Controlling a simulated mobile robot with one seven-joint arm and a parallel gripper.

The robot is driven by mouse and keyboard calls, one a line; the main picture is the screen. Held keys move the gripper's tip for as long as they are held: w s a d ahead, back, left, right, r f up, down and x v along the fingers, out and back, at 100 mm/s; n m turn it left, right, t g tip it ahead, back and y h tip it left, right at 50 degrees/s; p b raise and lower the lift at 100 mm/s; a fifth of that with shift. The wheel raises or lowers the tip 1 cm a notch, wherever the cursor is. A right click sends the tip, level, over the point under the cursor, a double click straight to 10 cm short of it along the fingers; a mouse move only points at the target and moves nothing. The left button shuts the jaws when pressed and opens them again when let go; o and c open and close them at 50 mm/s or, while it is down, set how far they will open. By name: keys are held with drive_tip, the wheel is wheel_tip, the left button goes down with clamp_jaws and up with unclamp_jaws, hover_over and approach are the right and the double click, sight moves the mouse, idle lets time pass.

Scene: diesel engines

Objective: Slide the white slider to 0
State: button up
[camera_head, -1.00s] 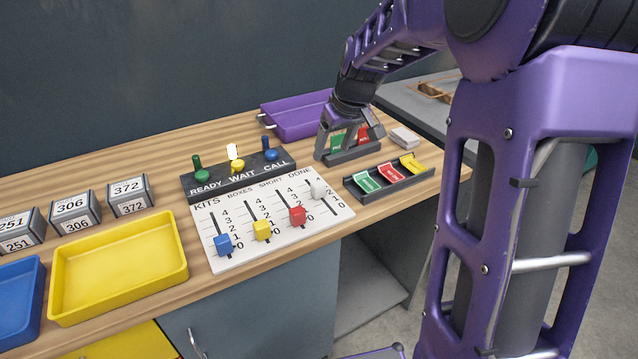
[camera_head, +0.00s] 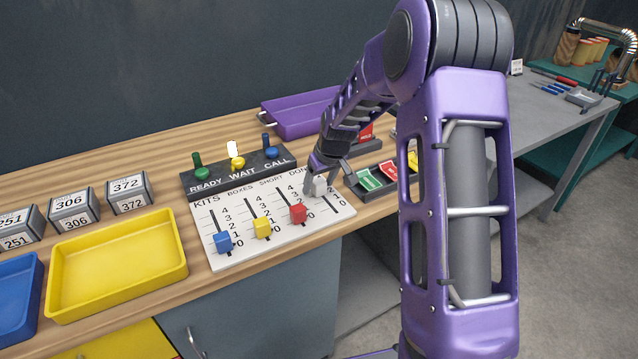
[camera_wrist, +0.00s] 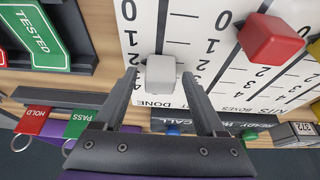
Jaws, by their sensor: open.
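The white slider (camera_wrist: 160,73) sits on the DONE track of the white slider board (camera_head: 228,262). It is near the DONE label end, away from the 0; its exact mark is hidden. My gripper (camera_wrist: 159,79) is open, with one finger on each side of the white slider in the wrist view. I cannot tell whether the fingers touch it. In the head view my gripper (camera_head: 320,188) is low over the board and partly covers the white slider.
The red slider (camera_head: 298,214) is on the neighbouring track, with yellow (camera_head: 262,228) and blue (camera_head: 223,242) sliders further left. A switch panel (camera_head: 240,175) stands behind the board. A tag tray (camera_head: 375,190) lies to the right, a yellow tray (camera_head: 120,265) to the left.

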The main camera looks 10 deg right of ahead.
clamp_jaws()
idle(0.4)
idle(1.1)
